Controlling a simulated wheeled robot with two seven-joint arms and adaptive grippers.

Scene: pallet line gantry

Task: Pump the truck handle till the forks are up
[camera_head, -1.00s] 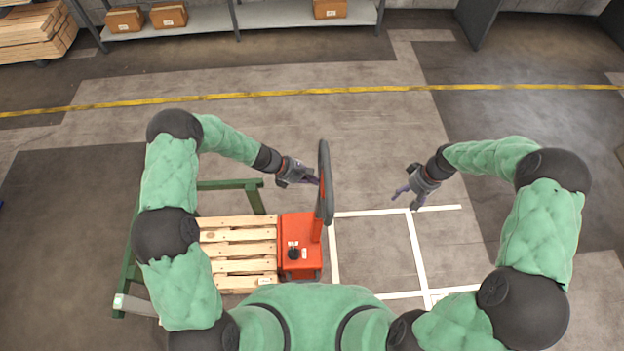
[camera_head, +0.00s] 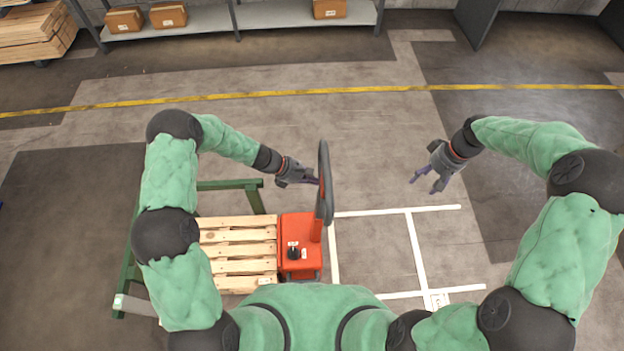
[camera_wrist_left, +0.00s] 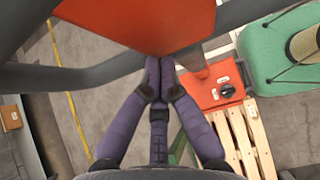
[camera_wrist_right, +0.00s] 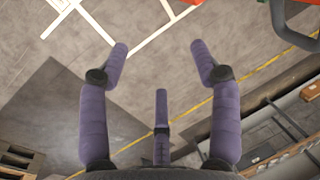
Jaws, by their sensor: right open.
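The orange pallet truck (camera_head: 298,228) stands at the front centre with its handle (camera_head: 325,190) upright, a grey loop with an orange panel. In the left wrist view the handle's orange panel (camera_wrist_left: 140,18) fills the top. My left gripper (camera_head: 312,181) is at the handle's left side. In the left wrist view its fingers (camera_wrist_left: 160,66) come together at the grey bar, shut on the handle; the orange panel partly hides the contact. My right gripper (camera_head: 424,181) is open and empty, in the air right of the handle; its fingers (camera_wrist_right: 158,50) are spread. The forks are hidden.
A wooden pallet (camera_head: 238,250) lies left of the truck, beside a green frame (camera_head: 230,185). White floor lines (camera_head: 413,245) mark a bay to the right. A shelf (camera_head: 250,17) with boxes stands at the back. The floor beyond the truck is clear.

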